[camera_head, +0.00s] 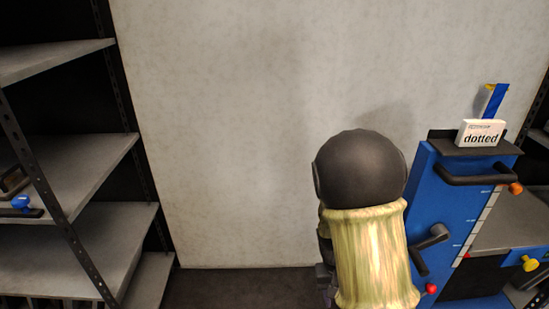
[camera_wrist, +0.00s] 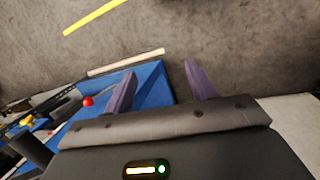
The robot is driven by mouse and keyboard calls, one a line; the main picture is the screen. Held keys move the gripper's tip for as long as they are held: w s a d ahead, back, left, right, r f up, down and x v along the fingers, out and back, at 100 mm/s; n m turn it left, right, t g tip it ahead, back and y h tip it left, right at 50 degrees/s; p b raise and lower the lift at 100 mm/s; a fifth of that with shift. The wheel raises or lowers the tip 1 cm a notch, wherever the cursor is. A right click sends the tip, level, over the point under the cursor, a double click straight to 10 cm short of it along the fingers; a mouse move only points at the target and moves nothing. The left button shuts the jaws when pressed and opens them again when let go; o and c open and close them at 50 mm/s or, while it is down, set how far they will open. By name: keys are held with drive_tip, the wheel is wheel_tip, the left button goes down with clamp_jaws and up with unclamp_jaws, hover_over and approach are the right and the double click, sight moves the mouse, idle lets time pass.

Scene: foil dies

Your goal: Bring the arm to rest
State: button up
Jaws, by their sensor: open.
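My gripper (camera_wrist: 160,72) shows in the wrist view, with its two purple fingers spread apart and nothing between them. The fingers point over the dark floor (camera_wrist: 240,50) and the edge of a blue panel (camera_wrist: 150,88). In the head view, my arm stands right of centre, with a dark rounded joint above a streaked yellow-green sleeve. My gripper is hidden in that view.
A blue machine (camera_head: 425,190) stands just right of my arm, with a black handle (camera_head: 475,179), a lever and coloured knobs. A white box marked "dotted" (camera_head: 480,133) sits on top. Grey shelves (camera_head: 85,180) stand left. Open space lies between shelves and arm.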

drive_tip(key=s+r+t+y+p, duration=0.1)
drive_tip(key=s+r+t+p, duration=0.1)
drive_tip(key=r+p, duration=1.3)
drive_tip(key=s+a+r+n+t+y+p, duration=0.1)
drive_tip(key=s+r+t+p, duration=0.1)
drive_tip(key=r+p, duration=1.3)
wheel_tip(320, 180, up, 9)
drive_tip(key=shift+s+a+r+t, duration=0.15)
drive_tip(key=shift+s+a+t, duration=0.15)
drive_tip(key=shift+s, duration=0.2)
